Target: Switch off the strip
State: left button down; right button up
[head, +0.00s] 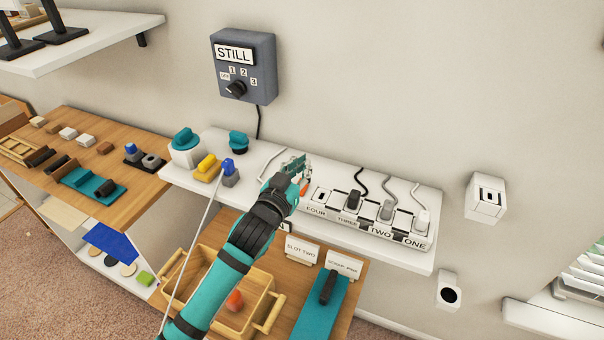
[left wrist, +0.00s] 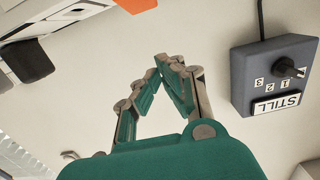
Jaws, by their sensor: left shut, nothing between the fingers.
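The white power strip (head: 362,232) lies on the wall shelf, with sockets labelled FOUR, THREE, TWO and ONE. Plugs sit at THREE, TWO and ONE; the socket at FOUR looks empty. An orange switch (head: 304,187) shows at the strip's left end, partly hidden by my left gripper (head: 294,163). An orange piece (left wrist: 137,5) also shows at the top edge of the left wrist view. My left gripper is shut and empty, its fingertips meeting (left wrist: 168,62) in the left wrist view. It is at the strip's left end; I cannot tell whether it touches. My right gripper is out of view.
A grey box marked STILL (head: 243,68) with a knob hangs on the wall above. Teal, yellow and blue-topped items stand on the shelf (head: 412,258) to the left. A white wall socket (head: 486,197) is at right.

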pick_arm(q)
notch_tip(320, 180, down, 4)
jog(key=shift+r, duration=0.2)
jog(key=shift+f, duration=0.1)
jog(key=shift+w+f, duration=0.1)
jog(key=shift+w, duration=0.05)
